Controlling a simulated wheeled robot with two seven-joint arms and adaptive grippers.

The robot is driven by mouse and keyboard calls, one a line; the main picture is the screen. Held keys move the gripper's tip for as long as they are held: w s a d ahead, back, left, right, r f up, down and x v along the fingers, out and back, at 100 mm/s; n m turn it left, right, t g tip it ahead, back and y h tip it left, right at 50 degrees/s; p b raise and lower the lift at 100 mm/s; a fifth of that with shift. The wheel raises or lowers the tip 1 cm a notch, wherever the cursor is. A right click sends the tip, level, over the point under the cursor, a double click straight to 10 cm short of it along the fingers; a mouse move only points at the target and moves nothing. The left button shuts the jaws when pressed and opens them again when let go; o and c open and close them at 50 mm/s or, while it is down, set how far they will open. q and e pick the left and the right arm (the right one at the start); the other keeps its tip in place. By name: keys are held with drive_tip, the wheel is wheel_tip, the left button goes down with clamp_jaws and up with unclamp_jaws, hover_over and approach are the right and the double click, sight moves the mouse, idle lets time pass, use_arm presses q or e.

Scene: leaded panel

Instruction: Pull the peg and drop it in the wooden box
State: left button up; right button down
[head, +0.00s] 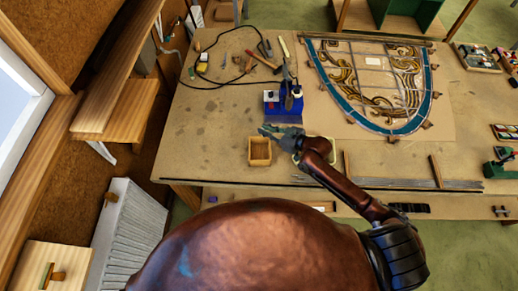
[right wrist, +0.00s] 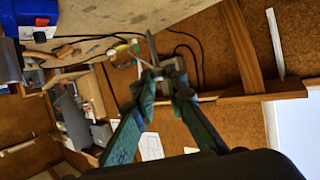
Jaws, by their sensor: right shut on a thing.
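The wooden box (head: 260,161) is a small, open, light-brown box near the front edge of the workbench. My right gripper (head: 266,131) is just behind and above the box's far rim in the head view. In the right wrist view its fingers (right wrist: 161,76) are closed together on a thin, dark, upright piece, which looks like the peg (right wrist: 152,47). In the head view the peg is too small to make out. The leaded panel (head: 374,87) lies on the right of the bench, with small brown blocks around its curved edge. My left gripper is out of view.
A blue tool (head: 272,107) stands behind my right gripper. A pale-rimmed tray (head: 298,158) is partly hidden by my right arm, beside the box. A hammer (head: 262,60), cable and other tools lie at the back left. The bench (head: 205,140) is clear left of the box.

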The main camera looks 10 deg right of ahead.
wheel_tip(320, 180, down, 8)
drive_tip(key=b, duration=0.6)
drive_tip(key=shift+f+b, duration=0.2)
drive_tip(key=shift+b, duration=0.15)
drive_tip(key=shift+w+a, duration=0.45)
drive_tip(key=shift+w, duration=0.1)
drive_tip(key=shift+f, duration=0.1)
drive_tip(key=b, duration=0.3)
hover_over(262, 156)
drive_tip(key=shift+w+f, duration=0.1)
drive_tip(key=shift+f, duration=2.2)
drive_tip(key=shift+f+b, duration=1.85)
drive_tip(key=shift+f, duration=0.65)
